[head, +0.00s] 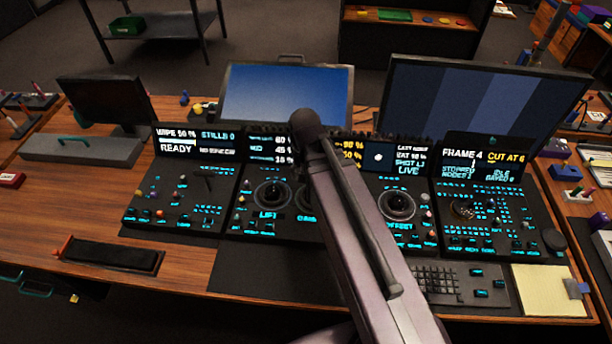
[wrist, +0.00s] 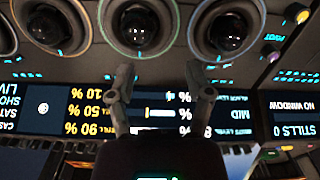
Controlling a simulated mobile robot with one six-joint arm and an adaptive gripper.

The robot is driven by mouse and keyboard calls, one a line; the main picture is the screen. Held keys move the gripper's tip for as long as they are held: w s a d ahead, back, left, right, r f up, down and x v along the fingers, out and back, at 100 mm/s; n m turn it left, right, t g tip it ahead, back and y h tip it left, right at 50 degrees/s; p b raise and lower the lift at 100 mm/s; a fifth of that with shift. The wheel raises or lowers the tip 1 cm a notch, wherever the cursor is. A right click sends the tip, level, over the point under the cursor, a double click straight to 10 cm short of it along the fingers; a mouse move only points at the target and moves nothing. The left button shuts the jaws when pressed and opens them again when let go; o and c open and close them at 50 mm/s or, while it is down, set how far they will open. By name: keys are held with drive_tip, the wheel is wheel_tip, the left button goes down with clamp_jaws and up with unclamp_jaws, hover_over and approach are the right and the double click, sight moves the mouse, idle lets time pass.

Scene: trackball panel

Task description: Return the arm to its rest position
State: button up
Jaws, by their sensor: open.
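My arm (head: 365,240) reaches up from the bottom of the head view, across the middle of the trackball panel (head: 255,222). Its dark rounded joint (head: 306,123) is in front of the screens, and the gripper is hidden in that view. In the wrist view my gripper (wrist: 160,82) has its two fingers apart with nothing between them. The fingers overlap a display strip (wrist: 155,112) that appears upside down. Three trackballs show beyond the fingertips: a left one (wrist: 48,24), a middle one (wrist: 139,26) and a right one (wrist: 231,33). I cannot tell the fingers' height above the panel.
A blue monitor (head: 285,97) and a larger striped monitor (head: 470,105) stand behind the panel. A keyboard (head: 440,282) and a yellow pad (head: 545,290) lie at the front right. Bare wooden desk (head: 60,220) is at the left, with a black tray (head: 110,255).

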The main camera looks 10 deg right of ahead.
drive_tip(key=shift+s+d, duration=0.2)
drive_tip(key=shift+d, duration=0.05)
idle(0.3)
drive_tip(key=shift+s+d+r+n+p, duration=0.15)
drive_tip(key=shift+s+d+n+p, duration=0.05)
drive_tip(key=shift+s+d+n, duration=0.4)
drive_tip(key=shift+s+d+r+n+p, duration=0.15)
drive_tip(key=shift+s+d+n, duration=0.25)
drive_tip(key=shift+d+n, duration=0.3)
idle(3.1)
